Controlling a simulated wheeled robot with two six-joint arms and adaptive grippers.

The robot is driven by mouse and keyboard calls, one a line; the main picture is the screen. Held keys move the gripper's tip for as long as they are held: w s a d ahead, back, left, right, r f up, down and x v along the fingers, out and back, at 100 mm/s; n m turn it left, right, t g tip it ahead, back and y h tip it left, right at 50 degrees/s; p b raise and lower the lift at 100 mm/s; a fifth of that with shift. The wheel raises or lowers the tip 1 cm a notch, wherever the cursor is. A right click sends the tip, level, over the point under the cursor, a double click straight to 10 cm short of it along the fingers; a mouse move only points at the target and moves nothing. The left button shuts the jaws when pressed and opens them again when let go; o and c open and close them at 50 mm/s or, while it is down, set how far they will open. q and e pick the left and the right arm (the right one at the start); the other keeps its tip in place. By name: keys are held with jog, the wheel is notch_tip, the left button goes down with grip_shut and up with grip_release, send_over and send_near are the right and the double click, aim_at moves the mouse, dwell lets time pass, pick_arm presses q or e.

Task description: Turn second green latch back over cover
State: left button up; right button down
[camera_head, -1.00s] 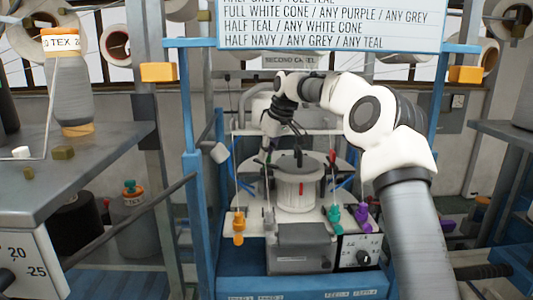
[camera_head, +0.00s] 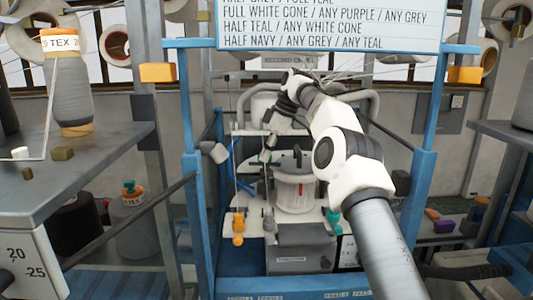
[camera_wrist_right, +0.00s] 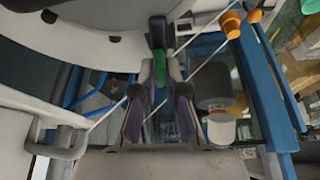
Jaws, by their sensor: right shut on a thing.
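My right gripper (camera_wrist_right: 160,105) is shut on a small green latch (camera_wrist_right: 158,62), which stands between its two fingers in the right wrist view. In the head view this gripper (camera_head: 265,154) is at the left rear of the white cylinder (camera_head: 294,192) of the machine; the latch is too small to make out there. A large pale round part (camera_wrist_right: 85,22), perhaps the cover, lies at the upper left of the right wrist view. I cannot tell whether the latch overlaps it. My left gripper is not in view.
A grey-and-white knob (camera_head: 215,152) stands close left of the gripper. Thin rods and yarns rise nearby. Blue posts (camera_head: 195,200) frame the machine.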

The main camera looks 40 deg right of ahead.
jog(key=shift+r, duration=0.15)
jog(key=c, duration=1.2)
grip_release()
